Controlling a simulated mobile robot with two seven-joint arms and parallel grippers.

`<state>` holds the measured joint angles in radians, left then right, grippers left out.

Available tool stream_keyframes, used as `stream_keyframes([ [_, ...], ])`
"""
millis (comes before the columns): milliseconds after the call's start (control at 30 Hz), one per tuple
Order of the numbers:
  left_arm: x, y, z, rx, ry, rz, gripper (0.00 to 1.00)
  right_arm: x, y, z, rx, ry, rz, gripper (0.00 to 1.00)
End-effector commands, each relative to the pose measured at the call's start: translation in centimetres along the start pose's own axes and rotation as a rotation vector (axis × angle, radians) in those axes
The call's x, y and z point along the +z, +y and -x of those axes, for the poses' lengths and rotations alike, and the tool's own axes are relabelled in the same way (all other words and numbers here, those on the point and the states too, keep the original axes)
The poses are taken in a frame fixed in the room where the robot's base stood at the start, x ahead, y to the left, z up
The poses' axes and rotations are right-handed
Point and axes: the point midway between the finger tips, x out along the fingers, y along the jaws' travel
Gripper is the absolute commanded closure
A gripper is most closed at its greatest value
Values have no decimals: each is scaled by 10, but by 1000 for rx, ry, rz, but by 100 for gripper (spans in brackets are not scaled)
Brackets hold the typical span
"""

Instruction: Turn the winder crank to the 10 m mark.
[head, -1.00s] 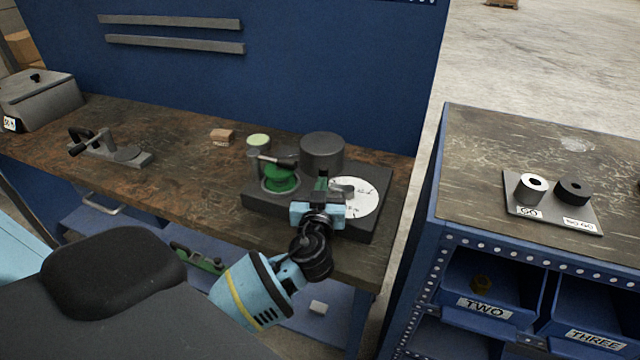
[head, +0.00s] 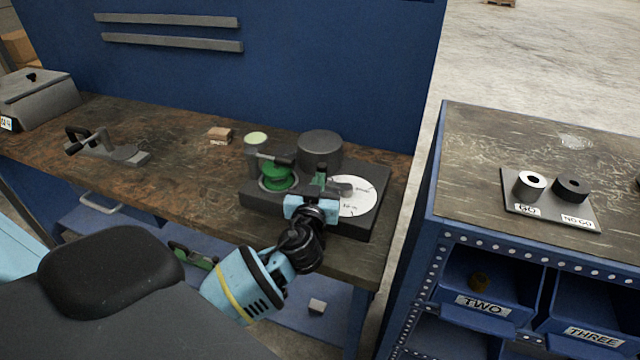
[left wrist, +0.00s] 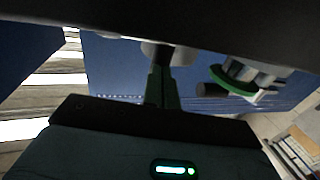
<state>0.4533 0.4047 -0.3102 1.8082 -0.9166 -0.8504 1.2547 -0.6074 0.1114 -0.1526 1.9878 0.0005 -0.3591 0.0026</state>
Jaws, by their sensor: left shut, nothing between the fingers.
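The winder (head: 258,202) is a dark base on the bench with a green drum (head: 278,180). Its crank (head: 272,157) has a dark handle above the drum. A white dial (head: 352,205) lies on the base's right side; its markings are too small to read. My left gripper (head: 321,172) is shut and empty between the drum and the dial, apart from the crank handle. It partly hides the dial's left side. In the left wrist view, its closed fingers (left wrist: 163,85) show in the middle, with the drum (left wrist: 232,82) to their right. My right gripper is not in view.
A dark cylinder (head: 320,150) stands at the back of the winder, and a pale-topped pot (head: 256,142) stands to its left. A small brown block (head: 219,136) and a clamp-like fixture (head: 105,148) lie farther left. A blue cabinet (head: 425,235) stands right of the bench.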

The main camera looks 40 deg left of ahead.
Motion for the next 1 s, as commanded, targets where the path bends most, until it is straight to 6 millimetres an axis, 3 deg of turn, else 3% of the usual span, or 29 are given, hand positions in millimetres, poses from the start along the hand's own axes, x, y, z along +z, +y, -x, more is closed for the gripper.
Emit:
stream_keyframes([
  [500, -1, -9, -22, 321, 3, -3, 100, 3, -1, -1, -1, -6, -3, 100],
  [1000, -1, -7, -44, 319, 2, 2, 100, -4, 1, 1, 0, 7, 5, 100],
])
